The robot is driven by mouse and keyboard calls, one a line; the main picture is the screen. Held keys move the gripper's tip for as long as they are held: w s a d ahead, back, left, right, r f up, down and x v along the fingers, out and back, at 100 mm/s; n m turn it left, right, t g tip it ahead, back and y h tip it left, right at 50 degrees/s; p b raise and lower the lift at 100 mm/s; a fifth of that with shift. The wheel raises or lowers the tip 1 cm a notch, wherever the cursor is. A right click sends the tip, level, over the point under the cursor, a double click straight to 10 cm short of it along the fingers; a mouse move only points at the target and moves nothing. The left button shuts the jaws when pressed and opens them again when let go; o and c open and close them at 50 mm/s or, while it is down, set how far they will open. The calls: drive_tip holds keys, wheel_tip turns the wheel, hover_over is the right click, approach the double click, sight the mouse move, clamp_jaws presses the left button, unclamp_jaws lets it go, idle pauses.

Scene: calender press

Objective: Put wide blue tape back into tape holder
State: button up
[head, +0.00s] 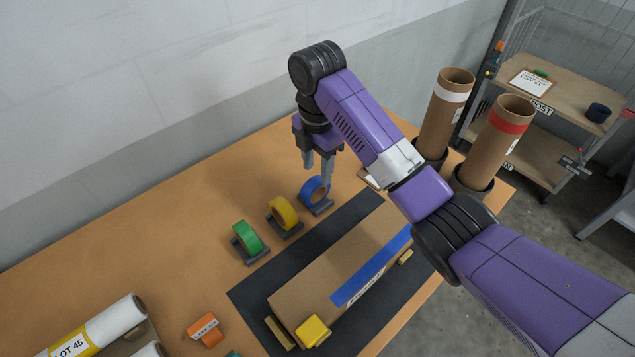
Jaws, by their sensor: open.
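The blue tape roll (313,192) stands upright at the grey tape holder (320,211), at the right end of a row of holders on the table. It appears seated in the holder, but its lower edge is hard to make out. My gripper (318,172) points down just above and behind the blue roll, jaws apart and nothing between them. One finger overlaps the top of the roll in the picture; I cannot tell whether it touches.
Yellow (283,213) and green (246,238) tape rolls stand in neighbouring holders. A cardboard box (335,262) with a blue strip lies on the dark mat (252,297). Two cardboard tubes (447,108) stand at the right.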

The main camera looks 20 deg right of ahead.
wheel_tip(320, 180, up, 4)
drive_tip(key=shift+r+p, duration=0.1)
drive_tip(key=shift+p, duration=0.65)
